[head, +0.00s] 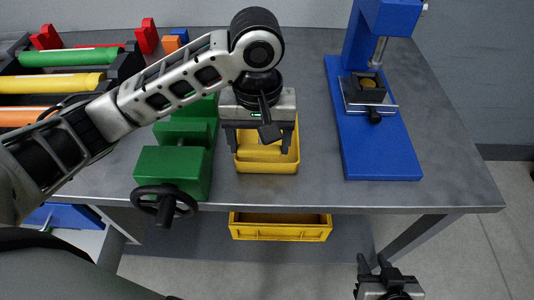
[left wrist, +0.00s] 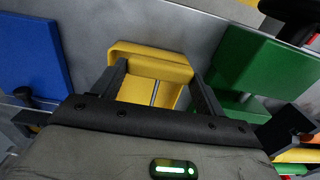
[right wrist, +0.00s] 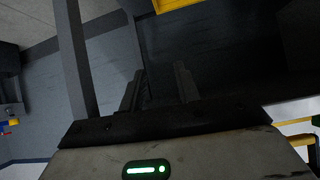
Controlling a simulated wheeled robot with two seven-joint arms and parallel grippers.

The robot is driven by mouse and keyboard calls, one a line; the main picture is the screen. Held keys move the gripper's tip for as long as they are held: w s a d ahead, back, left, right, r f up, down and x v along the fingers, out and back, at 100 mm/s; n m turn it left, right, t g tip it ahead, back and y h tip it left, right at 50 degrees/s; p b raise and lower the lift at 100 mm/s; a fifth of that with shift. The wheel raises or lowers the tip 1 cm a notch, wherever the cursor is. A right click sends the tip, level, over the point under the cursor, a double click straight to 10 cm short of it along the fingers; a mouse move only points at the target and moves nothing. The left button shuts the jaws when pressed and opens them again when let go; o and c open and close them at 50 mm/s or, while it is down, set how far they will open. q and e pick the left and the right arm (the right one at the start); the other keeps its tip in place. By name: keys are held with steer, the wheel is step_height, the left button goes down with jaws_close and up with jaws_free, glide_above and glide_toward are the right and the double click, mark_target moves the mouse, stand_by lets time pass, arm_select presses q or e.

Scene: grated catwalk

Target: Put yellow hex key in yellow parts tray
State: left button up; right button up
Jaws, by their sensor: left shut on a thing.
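The yellow parts tray (head: 267,167) sits on the grey workbench near its front edge. My left gripper (head: 259,150) is directly over it, pointing down. Its fingers are well apart, with yellow between them, shut on the yellow hex key, which I can hardly tell from the tray of the same colour. In the left wrist view a thin dark shaft, likely the key's (left wrist: 155,93), shows against the yellow between the fingers. Whether the key touches the tray is unclear. My right gripper (head: 372,262) is low in front of the bench, open and empty, fingers apart in the right wrist view (right wrist: 158,85).
A green vise (head: 172,170) stands just left of the tray. A blue press (head: 375,150) stands to the right, with clear bench between. A rack with green, yellow and orange rollers (head: 60,82) is at the left. A yellow bin (head: 280,232) is on the lower shelf.

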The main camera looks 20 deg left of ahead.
arm_select(q)
steer(key=f, duration=0.1)
steer(key=w+f, duration=0.2)
steer(key=shift+w+d+b, duration=0.25)
steer(key=shift+b, duration=0.05)
step_height(320, 180, down, 3)
steer(key=shift+w+f, duration=0.1)
steer(key=shift+w, duration=0.05)
steer(key=o, duration=0.7)
steer(key=shift+f, duration=0.15)
